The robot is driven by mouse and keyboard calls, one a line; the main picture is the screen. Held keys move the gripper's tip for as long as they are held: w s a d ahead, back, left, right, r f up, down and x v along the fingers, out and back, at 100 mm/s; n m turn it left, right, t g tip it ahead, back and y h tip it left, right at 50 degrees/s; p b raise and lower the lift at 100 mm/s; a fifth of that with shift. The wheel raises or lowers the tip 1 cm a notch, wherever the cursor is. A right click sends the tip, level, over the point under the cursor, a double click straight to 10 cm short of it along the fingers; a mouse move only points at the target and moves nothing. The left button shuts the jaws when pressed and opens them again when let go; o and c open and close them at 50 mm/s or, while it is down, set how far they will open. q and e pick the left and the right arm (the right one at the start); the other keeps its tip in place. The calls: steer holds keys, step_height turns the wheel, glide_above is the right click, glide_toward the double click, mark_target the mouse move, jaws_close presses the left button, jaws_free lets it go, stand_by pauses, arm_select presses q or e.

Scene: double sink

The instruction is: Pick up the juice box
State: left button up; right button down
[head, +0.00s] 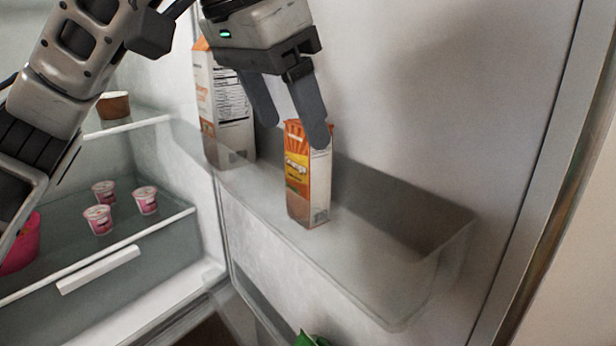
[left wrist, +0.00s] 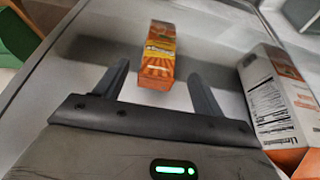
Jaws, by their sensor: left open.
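The juice box (head: 308,178) is a small orange and white carton standing upright in the clear door bin (head: 400,290) of a fridge. My left gripper (head: 296,132) is open above and beside it, with one fingertip overlapping the box's top in the head view. In the left wrist view, the juice box (left wrist: 158,55) shows between and beyond the two fingers of the left gripper (left wrist: 158,80), and nothing is held. I cannot tell whether a finger touches the box. My right gripper is not in view.
A taller carton (head: 228,110) stands in the same bin to the left, close to the gripper; it also shows in the left wrist view (left wrist: 270,95). The bin's right part is empty. Fridge shelves at left hold several pink cups (head: 98,219) and a brown bowl (head: 113,105).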

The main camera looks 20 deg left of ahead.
mark_target(308, 149)
arm_select(q)
steer(key=shift+d+p+x, duration=0.15)
steer(key=shift+p+x, duration=0.05)
steer(key=shift+x, duration=1.1)
steer(key=shift+d+p+x, duration=0.1)
steer(key=shift+p+x, duration=0.1)
steer(key=shift+x, duration=1.15)
steer(key=shift+w+r, duration=0.15)
steer(key=shift+r, duration=0.05)
steer(key=c, duration=1.2)
